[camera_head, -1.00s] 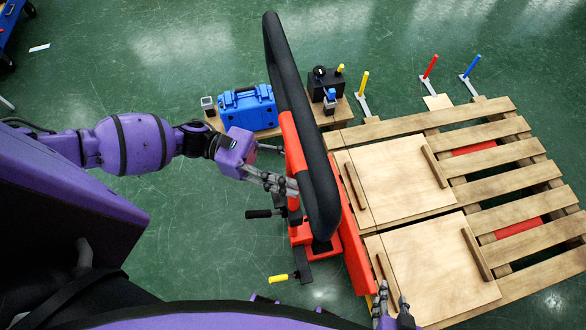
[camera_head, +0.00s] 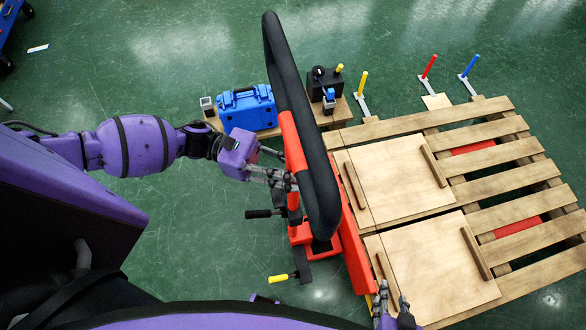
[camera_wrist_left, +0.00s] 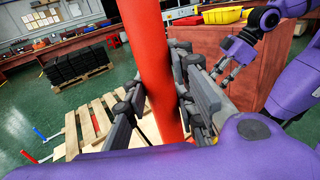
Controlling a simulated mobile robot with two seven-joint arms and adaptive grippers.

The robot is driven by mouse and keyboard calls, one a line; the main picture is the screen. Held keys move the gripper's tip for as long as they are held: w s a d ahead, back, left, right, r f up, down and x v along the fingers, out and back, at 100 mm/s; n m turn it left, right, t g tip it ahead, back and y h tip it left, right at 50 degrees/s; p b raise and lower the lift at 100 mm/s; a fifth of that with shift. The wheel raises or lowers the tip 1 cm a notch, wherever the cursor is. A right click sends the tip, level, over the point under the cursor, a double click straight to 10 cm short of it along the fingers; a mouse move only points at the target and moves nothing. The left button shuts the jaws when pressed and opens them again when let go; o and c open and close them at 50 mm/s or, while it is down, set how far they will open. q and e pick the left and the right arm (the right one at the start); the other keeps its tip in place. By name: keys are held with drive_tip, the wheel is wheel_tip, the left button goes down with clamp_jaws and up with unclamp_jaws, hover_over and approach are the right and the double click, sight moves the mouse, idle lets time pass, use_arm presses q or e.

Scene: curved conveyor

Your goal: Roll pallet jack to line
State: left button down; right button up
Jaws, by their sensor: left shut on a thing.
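The pallet jack has a black padded loop handle (camera_head: 290,105) on a red frame (camera_head: 356,255). My left gripper (camera_head: 290,180) is shut on the red bar of the handle. In the left wrist view the bar (camera_wrist_left: 150,50) stands between the left gripper's fingers (camera_wrist_left: 160,95). The jack's red forks (camera_head: 518,227) show through the slats of a wooden pallet (camera_head: 520,190), which sits over them. My right gripper (camera_head: 391,302) is at the bottom edge of the head view, beside the near pallet box, with its fingers apart and nothing seen between them.
A blue case (camera_head: 247,108) and a black device (camera_head: 325,82) stand beyond the handle. Yellow, red (camera_head: 429,65) and blue levers stand past the pallet.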

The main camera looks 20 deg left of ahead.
use_arm(q)
drive_tip(key=shift+w+d, duration=0.65)
drive_tip(key=shift+d, duration=0.15)
drive_tip(key=c, duration=1.9)
unclamp_jaws()
drive_tip(key=o, duration=0.4)
drive_tip(key=shift+a, duration=0.2)
drive_tip(key=shift+o, duration=0.2)
drive_tip(key=shift+s, duration=0.1)
drive_tip(key=a, duration=1.2)
